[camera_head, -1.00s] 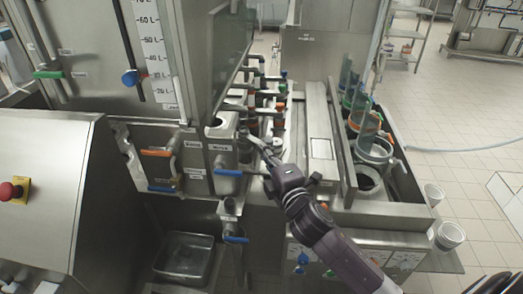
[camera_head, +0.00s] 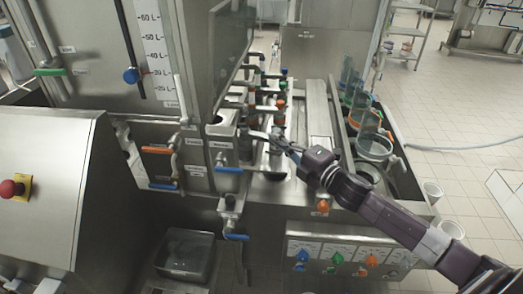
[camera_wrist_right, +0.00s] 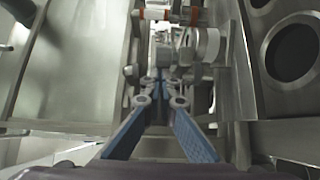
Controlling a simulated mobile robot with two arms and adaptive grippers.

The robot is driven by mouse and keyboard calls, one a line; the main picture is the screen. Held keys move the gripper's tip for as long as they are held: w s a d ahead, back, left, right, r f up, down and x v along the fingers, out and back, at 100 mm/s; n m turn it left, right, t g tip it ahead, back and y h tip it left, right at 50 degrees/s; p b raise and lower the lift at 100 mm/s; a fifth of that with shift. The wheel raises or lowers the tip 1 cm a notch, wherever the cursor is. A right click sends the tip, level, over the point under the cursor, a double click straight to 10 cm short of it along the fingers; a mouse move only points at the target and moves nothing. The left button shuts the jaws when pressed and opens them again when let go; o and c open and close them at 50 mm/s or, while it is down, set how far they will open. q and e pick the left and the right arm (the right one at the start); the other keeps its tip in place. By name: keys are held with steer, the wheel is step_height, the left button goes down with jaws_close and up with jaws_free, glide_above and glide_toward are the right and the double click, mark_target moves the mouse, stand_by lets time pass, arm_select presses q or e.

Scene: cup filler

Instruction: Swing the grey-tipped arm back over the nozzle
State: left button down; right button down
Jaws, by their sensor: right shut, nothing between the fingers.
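My right gripper (camera_head: 279,141) reaches in from the right at the near end of the row of swing arms. Its fingers are shut and empty. In the right wrist view the shut fingertips (camera_wrist_right: 158,77) point along the row, just left of a round grey tip (camera_wrist_right: 206,46). I cannot tell whether they touch it. In the head view the grey-tipped arm is largely hidden by the gripper, and its nozzle is not clear to see. My left gripper is not in view.
More swing arms with coloured tips, such as an orange one (camera_head: 280,105), stand behind. Blue-green cups (camera_head: 374,135) stand in holders at the right. A blue-handled valve (camera_head: 229,169) is just left of the gripper. A control panel (camera_head: 345,257) is below.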

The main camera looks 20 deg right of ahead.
steer(key=y, duration=0.1)
steer(key=d+n+g+y, duration=0.1)
steer(key=shift+w+d+f+n+y+b, duration=0.1)
steer(key=shift+w+d+n+y+b, duration=0.1)
steer(key=shift+w+n+y+b, duration=0.15)
steer(key=shift+w+d+b, duration=0.25)
steer(key=shift+b, duration=0.05)
steer(key=shift+w+d, duration=0.15)
steer(key=shift+d, duration=0.1)
stand_by(0.3)
